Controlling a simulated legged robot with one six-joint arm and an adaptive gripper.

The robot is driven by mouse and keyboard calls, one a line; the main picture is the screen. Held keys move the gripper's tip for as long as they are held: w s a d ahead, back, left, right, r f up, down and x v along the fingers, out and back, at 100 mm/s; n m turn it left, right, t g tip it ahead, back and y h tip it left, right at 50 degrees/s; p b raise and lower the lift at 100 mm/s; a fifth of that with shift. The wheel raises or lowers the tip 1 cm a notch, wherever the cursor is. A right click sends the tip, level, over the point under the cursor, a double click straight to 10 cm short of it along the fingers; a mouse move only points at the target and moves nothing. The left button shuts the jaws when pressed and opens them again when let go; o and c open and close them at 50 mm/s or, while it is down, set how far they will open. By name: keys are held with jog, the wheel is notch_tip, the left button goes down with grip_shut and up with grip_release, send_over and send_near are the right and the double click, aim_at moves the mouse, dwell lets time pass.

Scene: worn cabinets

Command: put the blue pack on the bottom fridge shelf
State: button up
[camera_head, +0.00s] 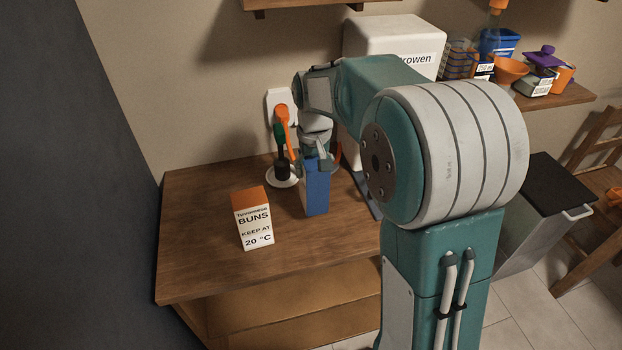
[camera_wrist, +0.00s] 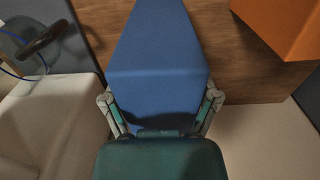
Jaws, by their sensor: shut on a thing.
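The blue pack (camera_head: 317,190) is upright at the wooden table, towards the back; I cannot tell whether its base touches the top. My gripper (camera_head: 318,157) is above it with its fingers around its upper part. In the wrist view the pack (camera_wrist: 158,50) fills the middle, with the fingers of my gripper (camera_wrist: 159,100) shut on its two sides. No fridge shelf can be made out in either view.
A buns carton (camera_head: 254,222) with an orange top stands left of the pack on the table (camera_head: 200,260). A dark bottle on a white plate (camera_head: 281,181) is close behind. A white appliance (camera_head: 392,38) stands at the back. A dark panel (camera_head: 60,180) fills the left.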

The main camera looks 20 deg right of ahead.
jog(key=shift+w+a+f, duration=0.1)
jog(key=shift+w+f, duration=0.3)
jog(key=shift+f, duration=0.1)
jog(key=f, duration=0.3)
jog(key=shift+w+f, duration=0.2)
jog(key=shift+f, duration=0.1)
jog(key=o, duration=0.9)
jog(key=shift+o, duration=1.3)
